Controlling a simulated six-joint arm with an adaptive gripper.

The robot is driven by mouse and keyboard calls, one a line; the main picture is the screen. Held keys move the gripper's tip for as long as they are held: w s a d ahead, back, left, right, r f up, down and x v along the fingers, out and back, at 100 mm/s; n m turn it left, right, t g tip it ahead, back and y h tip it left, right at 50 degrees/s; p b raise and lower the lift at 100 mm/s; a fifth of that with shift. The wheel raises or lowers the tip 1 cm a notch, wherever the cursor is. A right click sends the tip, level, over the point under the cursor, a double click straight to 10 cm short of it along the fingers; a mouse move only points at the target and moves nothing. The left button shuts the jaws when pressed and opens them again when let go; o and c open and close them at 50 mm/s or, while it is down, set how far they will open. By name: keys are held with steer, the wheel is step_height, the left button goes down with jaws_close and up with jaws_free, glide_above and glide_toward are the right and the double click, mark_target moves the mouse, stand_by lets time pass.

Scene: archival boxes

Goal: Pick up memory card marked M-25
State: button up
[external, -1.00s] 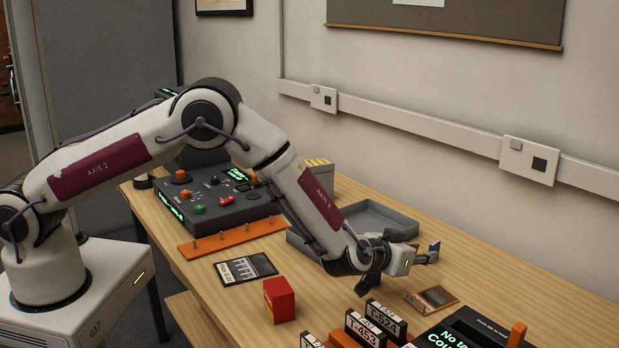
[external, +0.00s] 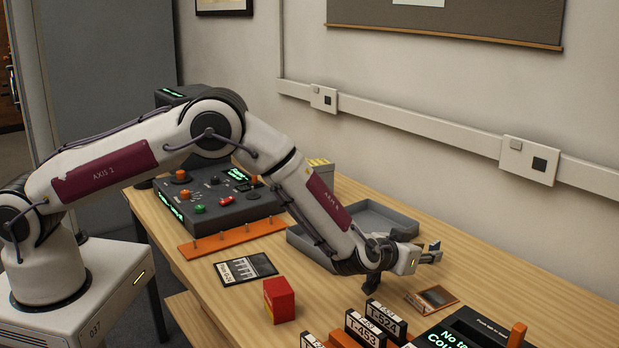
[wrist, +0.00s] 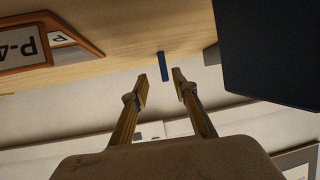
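A small blue upright piece (external: 435,246), possibly the memory card, stands on the wooden table beside my gripper (external: 433,257). In the wrist view it shows as a narrow blue strip (wrist: 163,66), and no marking can be read on it. My gripper (wrist: 159,78) is open there, with one finger on each side of the strip's line. The strip appears just beyond the fingertips, and I see no contact. The marking M-25 is not legible in any view.
A grey tray (external: 293,238) lies behind my wrist. Black labelled blocks (external: 387,318) and a red box (external: 279,300) stand nearer. Table right of the gripper is clear.

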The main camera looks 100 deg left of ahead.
mark_target(430, 248)
steer(key=shift+w+a+f, duration=0.2)
steer(key=shift+w+a, duration=0.15)
steer(key=shift+a, duration=0.4)
steer(key=shift+w+a+f, duration=0.15)
steer(key=shift+w+a, duration=0.15)
steer(key=shift+a, duration=0.45)
steer(key=shift+x, duration=1)
steer(key=shift+c, duration=0.4)
jaws_close()
